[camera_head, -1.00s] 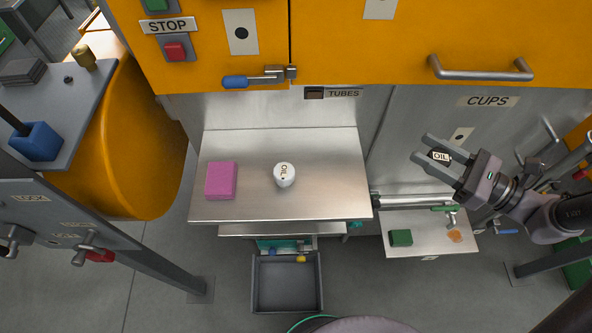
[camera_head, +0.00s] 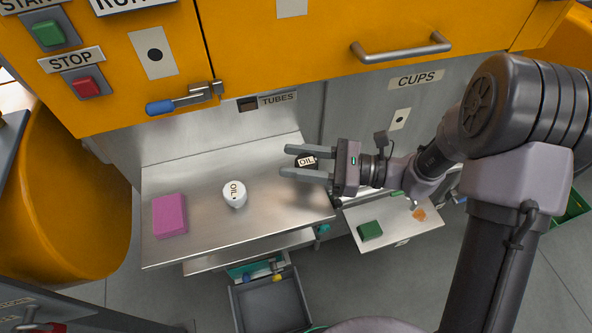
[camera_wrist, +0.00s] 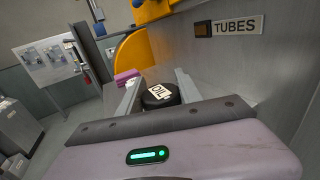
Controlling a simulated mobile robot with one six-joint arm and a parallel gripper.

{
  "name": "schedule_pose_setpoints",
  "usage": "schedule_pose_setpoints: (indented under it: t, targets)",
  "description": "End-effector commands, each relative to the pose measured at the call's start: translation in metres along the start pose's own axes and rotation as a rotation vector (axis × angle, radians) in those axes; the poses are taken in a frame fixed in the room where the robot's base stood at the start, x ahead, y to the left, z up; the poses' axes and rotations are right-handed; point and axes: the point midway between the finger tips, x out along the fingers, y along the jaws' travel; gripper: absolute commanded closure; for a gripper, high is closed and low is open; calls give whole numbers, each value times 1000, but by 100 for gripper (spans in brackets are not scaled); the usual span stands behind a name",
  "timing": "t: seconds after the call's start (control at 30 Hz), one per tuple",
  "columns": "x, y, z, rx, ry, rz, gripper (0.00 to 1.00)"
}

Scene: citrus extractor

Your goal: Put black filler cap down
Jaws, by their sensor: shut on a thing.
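The black filler cap (camera_head: 307,161) has a white OIL label and sits between the two fingers of my gripper (camera_head: 303,162). My gripper is shut on it and holds it by the right end of the steel shelf (camera_head: 270,205). The exact height over the shelf cannot be told. In the wrist view the black filler cap (camera_wrist: 160,95) shows between the fingers, label up. A white OIL container (camera_head: 234,194) stands on the shelf, left of my gripper and apart from it.
A pink block (camera_head: 169,215) lies at the shelf's left. Bare steel lies between the white container and my gripper. The orange cabinet with a blue-handled latch (camera_head: 185,98) overhangs behind. A lower tray (camera_head: 395,232) at right holds a green block (camera_head: 370,230). An open drawer (camera_head: 270,305) is below.

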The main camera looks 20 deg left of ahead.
Motion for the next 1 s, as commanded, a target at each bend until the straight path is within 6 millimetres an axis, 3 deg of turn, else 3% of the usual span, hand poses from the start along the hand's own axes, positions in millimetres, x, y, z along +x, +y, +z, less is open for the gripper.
schedule_pose_setpoints:
  t: [0.13, 0.47, 0.5, 0.6, 0.9, 1.0]
  targets:
    - [0, 0, -32, 2, -1, 0, 100]
    - [0, 0, -33, 0, -1, 0, 100]
    - [0, 0, -33, 0, -1, 0, 53]
    - [-1, 0, -32, 0, -1, 0, 37]
    - [-1, 0, -29, 0, -1, 0, 37]
    - [-15, -1, -27, 2, -1, -5, 37]
